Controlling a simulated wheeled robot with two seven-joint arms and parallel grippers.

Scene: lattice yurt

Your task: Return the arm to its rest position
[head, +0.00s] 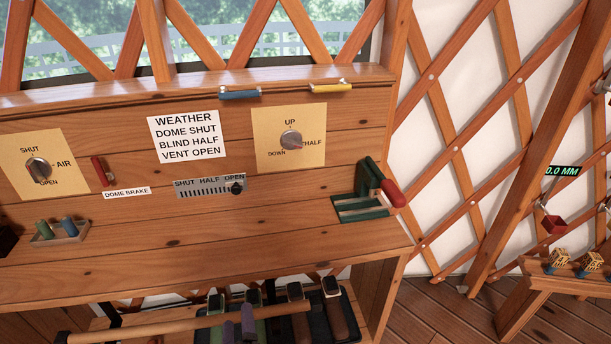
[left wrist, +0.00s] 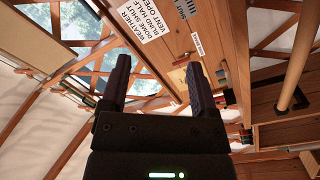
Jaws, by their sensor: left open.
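My left gripper (left wrist: 158,75) shows in the left wrist view, with two black fingers wide apart and nothing between them. Beyond its fingers are the wooden panel, the window and the weather sign (left wrist: 143,18), seen turned. I cannot make out the left gripper in the head view. My right gripper is in neither view. In the head view the wooden control console (head: 280,238) stands clear, with no gripper touching it.
The console carries an air dial (head: 39,168), red brake lever (head: 104,171), slider (head: 210,187), UP/HALF/DOWN dial (head: 291,140) and red-handled green lever (head: 381,184). A peg tray (head: 59,236) sits left. A wooden bar (head: 180,324) crosses below. A low bench (head: 540,280) stands right.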

